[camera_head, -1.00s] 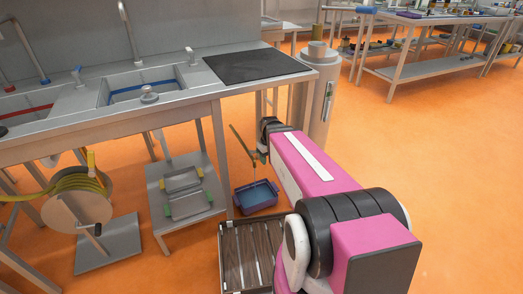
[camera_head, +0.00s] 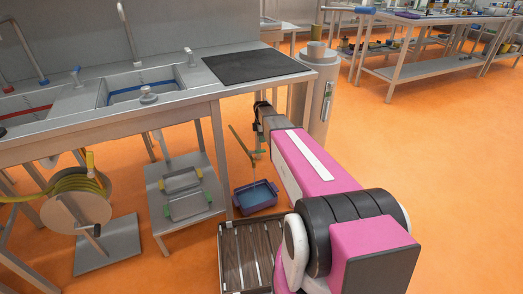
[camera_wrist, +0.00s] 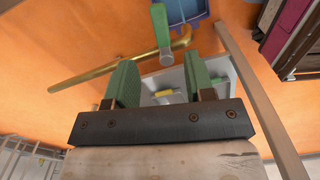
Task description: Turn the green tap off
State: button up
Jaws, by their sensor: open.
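The green tap (camera_head: 261,152) is on a thin pipe under the right end of the bench, above a blue-purple tub (camera_head: 256,196). In the wrist view its green handle (camera_wrist: 158,28) stands beyond my fingertips, next to a bent brass pipe (camera_wrist: 120,71). My gripper (camera_wrist: 160,66) is open, its two green-padded fingers apart with nothing held. The handle is ahead of the gap between them, not visibly touched. The tub (camera_wrist: 186,10) shows behind the handle. In the head view the arm partly hides my gripper. A thin pale streak runs down towards the tub.
The steel bench (camera_head: 170,118) and its leg (camera_head: 218,140) stand left of the arm. A low stool (camera_head: 187,230) with trays and a slatted crate (camera_head: 246,258) are on the floor. A grey cylinder (camera_head: 318,100) stands behind. The orange floor on the right is clear.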

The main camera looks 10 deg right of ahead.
aim_at(261, 150)
notch_tip(261, 150, down, 9)
jog(key=shift+r, duration=0.1)
dwell(0.3)
grip_shut()
